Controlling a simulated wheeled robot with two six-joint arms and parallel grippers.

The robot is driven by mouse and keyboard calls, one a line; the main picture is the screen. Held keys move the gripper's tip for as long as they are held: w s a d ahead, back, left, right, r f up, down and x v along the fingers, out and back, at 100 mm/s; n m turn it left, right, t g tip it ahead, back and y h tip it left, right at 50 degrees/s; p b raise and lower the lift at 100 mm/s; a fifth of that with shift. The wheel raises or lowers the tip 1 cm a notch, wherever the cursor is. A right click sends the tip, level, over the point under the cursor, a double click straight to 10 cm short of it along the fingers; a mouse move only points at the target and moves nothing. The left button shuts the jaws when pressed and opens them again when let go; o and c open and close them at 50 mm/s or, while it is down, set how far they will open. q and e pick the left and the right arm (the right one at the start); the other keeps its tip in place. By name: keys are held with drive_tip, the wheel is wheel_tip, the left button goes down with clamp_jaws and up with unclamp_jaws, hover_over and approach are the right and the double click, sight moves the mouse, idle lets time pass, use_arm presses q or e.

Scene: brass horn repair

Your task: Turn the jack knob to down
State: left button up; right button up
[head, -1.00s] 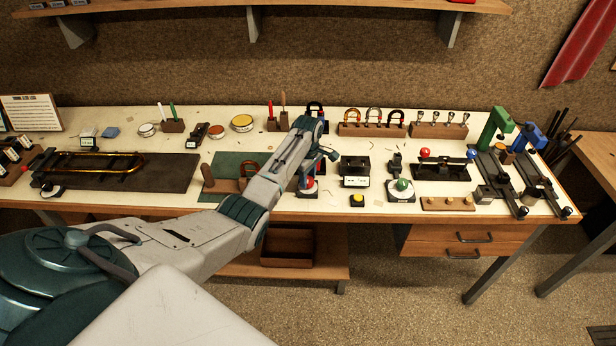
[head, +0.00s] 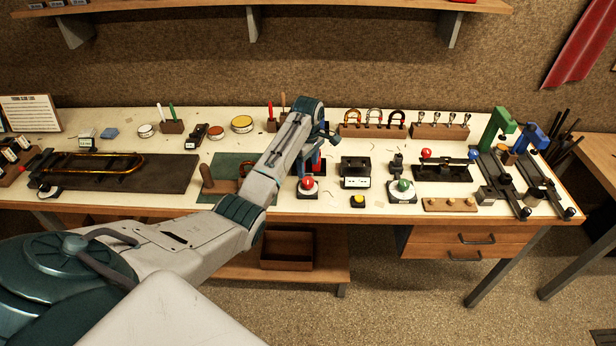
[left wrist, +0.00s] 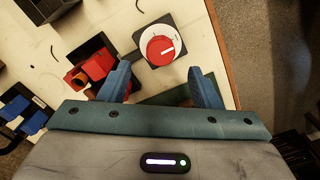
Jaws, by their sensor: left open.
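A red round knob (head: 307,183) on a dark square base sits near the front edge of the bench, just in front of my left gripper (head: 315,160). My left gripper (left wrist: 162,86) is open and empty. Its two fingers are apart, with the knob ahead of the gap and not touching them. The arm hides part of the bench behind the knob in the head view. My right gripper is not in view.
A red block-like part (left wrist: 95,66) in a dark holder lies close to one left finger. A yellow button (head: 357,201) and a green knob (head: 404,185) stand to the right. A green mat (head: 222,163) is partly behind my arm.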

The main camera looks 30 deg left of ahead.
sight(308, 180)
use_arm(q)
drive_tip(key=shift+r+b, duration=0.65)
drive_tip(key=shift+r, duration=1.95)
